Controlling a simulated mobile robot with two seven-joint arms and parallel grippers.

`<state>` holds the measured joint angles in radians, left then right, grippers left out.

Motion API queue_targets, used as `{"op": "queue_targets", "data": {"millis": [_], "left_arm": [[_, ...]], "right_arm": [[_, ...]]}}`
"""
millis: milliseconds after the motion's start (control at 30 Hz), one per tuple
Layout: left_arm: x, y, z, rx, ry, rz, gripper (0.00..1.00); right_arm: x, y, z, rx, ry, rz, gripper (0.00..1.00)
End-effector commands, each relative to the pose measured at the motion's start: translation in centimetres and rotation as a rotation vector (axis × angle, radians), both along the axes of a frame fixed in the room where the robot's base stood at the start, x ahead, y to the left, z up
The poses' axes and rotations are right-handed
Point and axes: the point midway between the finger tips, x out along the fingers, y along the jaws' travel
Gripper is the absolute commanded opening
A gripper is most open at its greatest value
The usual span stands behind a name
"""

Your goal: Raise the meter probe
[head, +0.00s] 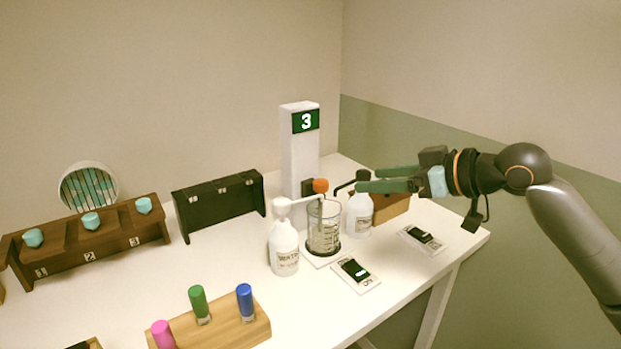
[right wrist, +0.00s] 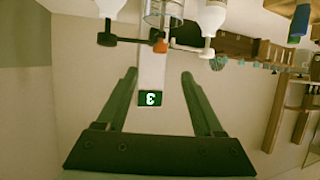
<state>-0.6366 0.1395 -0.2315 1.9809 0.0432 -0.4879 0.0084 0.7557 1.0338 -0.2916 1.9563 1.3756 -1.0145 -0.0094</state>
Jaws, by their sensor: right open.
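The meter is a white tower (head: 299,150) with a green display reading 3, and it also shows upside down in the right wrist view (right wrist: 151,72). An orange knob (head: 320,185) sits on its front, above a glass beaker (head: 323,228); the knob also shows in the right wrist view (right wrist: 160,46). I cannot make out the probe clearly below the knob. My right gripper (head: 366,180) is open and empty, to the right of the knob and apart from it. In the right wrist view its fingers (right wrist: 159,78) stand wide apart, with the knob beyond the tips. My left gripper is out of view.
White pump bottles stand left (head: 284,246) and right (head: 360,215) of the beaker, their spouts close to the knob. Two small scales (head: 355,275) (head: 422,240) lie in front. A black rack (head: 218,205), brown rack (head: 85,243) and wooden vial holder (head: 225,328) stand left.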

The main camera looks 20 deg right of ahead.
Motion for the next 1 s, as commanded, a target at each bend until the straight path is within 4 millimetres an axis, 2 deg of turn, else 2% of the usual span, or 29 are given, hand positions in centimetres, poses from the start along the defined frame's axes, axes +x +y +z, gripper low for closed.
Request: {"op": "queue_targets", "data": {"millis": [167, 500, 700, 1000], "left_arm": [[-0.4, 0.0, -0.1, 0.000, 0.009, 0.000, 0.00], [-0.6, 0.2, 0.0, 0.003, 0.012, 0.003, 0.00], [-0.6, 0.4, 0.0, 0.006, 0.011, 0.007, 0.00], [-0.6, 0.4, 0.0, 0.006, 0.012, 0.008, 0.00]], "right_arm": [[1.0, 0.7, -0.4, 0.003, 0.001, 0.002, 0.69], [6.0, 4.4, -3.0, 0.003, 0.001, 0.003, 0.69], [8.4, 6.0, -4.2, 0.004, 0.001, 0.002, 0.69], [9.5, 6.6, -4.8, 0.001, -0.001, 0.000, 0.69]]}}
